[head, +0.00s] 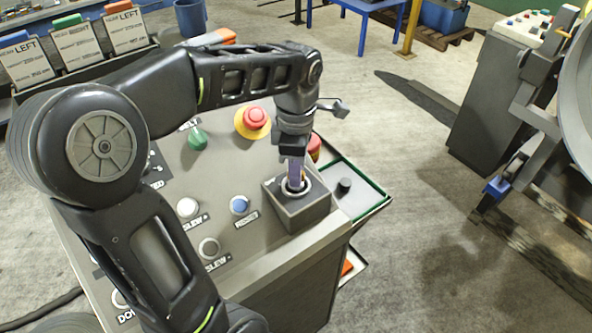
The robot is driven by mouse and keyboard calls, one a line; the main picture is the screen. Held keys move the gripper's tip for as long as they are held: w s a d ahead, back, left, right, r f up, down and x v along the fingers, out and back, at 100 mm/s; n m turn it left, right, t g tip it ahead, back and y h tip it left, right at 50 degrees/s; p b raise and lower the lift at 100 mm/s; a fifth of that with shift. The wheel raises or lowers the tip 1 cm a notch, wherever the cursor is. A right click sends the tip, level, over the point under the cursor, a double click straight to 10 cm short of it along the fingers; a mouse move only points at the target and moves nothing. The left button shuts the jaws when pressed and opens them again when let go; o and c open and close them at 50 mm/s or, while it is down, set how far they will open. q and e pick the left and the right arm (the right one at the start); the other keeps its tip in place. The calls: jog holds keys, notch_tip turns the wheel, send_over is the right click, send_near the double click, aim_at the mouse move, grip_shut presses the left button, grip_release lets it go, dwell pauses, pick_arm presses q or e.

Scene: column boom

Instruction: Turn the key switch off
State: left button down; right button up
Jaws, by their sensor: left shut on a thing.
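The key switch (299,207) is a dark raised box with a metal ring on top, at the right part of the grey control panel (160,215). My left gripper (294,180) points down right over it. It is shut on the purple key (294,171), which stands upright in the ring. The fingers and wrist hide part of the key, so its turned angle cannot be told. My right gripper does not show.
A red emergency button on yellow (254,121), a green knob (197,138), a blue button (239,205) and a white button (187,207) sit on the panel. A green-edged tray (365,176) with a black knob adjoins at the right. Open floor lies beyond.

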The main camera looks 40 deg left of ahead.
pick_arm(q)
jog(key=c, duration=1.5)
grip_release()
jog(key=shift+o, duration=0.2)
jog(key=shift+r, duration=0.1)
notch_tip(320, 180, up, 8)
jog(key=shift+f+p, duration=0.15)
jog(key=shift+p, duration=0.35)
